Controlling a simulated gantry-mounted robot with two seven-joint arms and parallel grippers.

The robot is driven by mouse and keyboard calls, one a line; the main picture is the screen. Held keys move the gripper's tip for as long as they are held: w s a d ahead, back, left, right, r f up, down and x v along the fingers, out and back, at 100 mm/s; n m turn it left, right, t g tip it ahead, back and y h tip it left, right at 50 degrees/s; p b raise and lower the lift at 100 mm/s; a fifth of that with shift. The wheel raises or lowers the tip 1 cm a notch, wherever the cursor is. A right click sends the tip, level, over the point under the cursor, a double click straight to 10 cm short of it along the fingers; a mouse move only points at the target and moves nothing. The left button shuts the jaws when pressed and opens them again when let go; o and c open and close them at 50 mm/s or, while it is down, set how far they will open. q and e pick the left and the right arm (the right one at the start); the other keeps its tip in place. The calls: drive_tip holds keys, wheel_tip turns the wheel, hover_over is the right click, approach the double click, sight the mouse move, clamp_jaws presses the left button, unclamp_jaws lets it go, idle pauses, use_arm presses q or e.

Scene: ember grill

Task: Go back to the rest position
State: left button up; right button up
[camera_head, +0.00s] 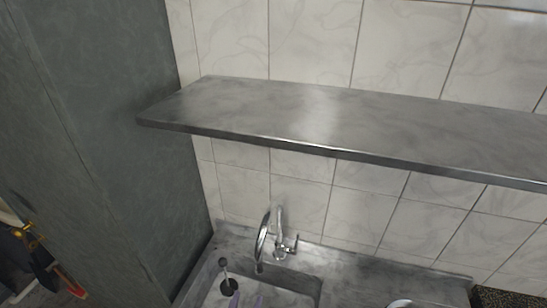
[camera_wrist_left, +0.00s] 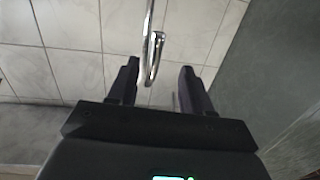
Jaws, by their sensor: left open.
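My left gripper shows in the left wrist view (camera_wrist_left: 158,66) with its two dark fingers apart and nothing held between them. The curved chrome tap (camera_wrist_left: 154,50) shows beyond the fingertips, in the gap between them; I cannot tell how far away it is. In the head view, two small purple tips at the bottom edge appear to be my left gripper (camera_head: 246,300), low in front of the tap (camera_head: 280,240). The rest of that arm is out of frame. My right gripper is in neither view.
A grey metal shelf (camera_head: 330,118) juts from the tiled wall above the sink (camera_head: 290,299). A tall grey-green panel (camera_head: 100,130) stands on the left. A dark round item with a pale handle (camera_head: 228,286) is in the sink. A pale round rim (camera_head: 405,303) shows on the counter (camera_head: 360,280).

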use_arm(q)
drive_tip(key=s+a+g+y+p, duration=0.1)
drive_tip(key=s+a+g+p, duration=0.2)
drive_tip(key=s+a+g, duration=0.3)
drive_tip(key=s+a+f+g+y+p, duration=0.1)
drive_tip(key=s+a+g+p, duration=0.2)
drive_tip(key=s+a+g, duration=0.4)
drive_tip(key=s, duration=0.8)
drive_tip(key=shift+a+g+y, duration=0.25)
drive_tip(key=shift+g+y, duration=0.05)
